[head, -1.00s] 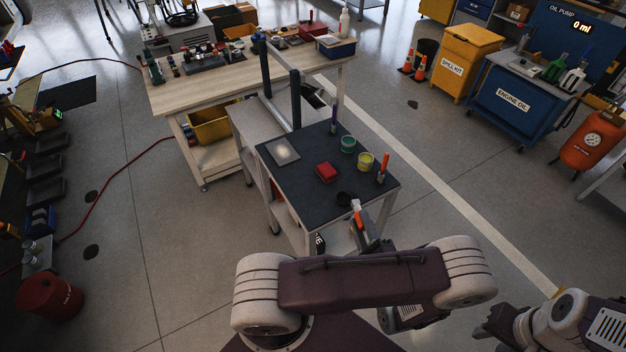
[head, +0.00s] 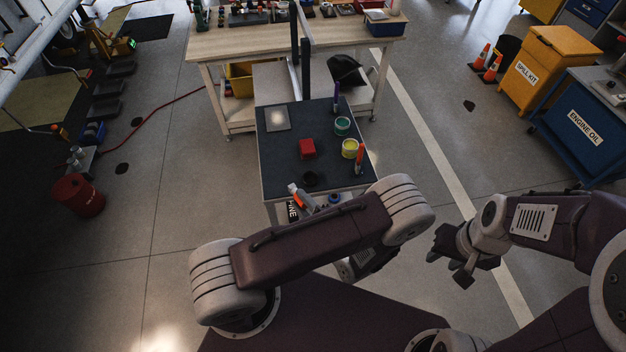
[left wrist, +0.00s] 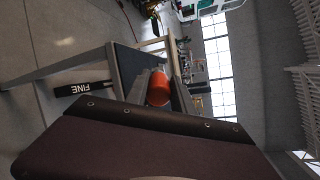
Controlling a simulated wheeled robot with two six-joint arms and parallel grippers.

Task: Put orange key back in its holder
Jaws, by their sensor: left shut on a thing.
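An orange, cylinder-like thing (left wrist: 157,88), which I take for the orange key, is between the fingers of my left gripper (left wrist: 160,92). In the head view the key (head: 298,201) shows as an orange piece with a pale end, at the near edge of the dark-topped cart (head: 283,178). My left gripper (head: 311,203) is shut on it; my arm hides part of it. My right gripper (head: 447,268) looks open and empty, over the floor right of the cart. I cannot tell which thing is the holder.
A workbench (head: 240,45) stands behind.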

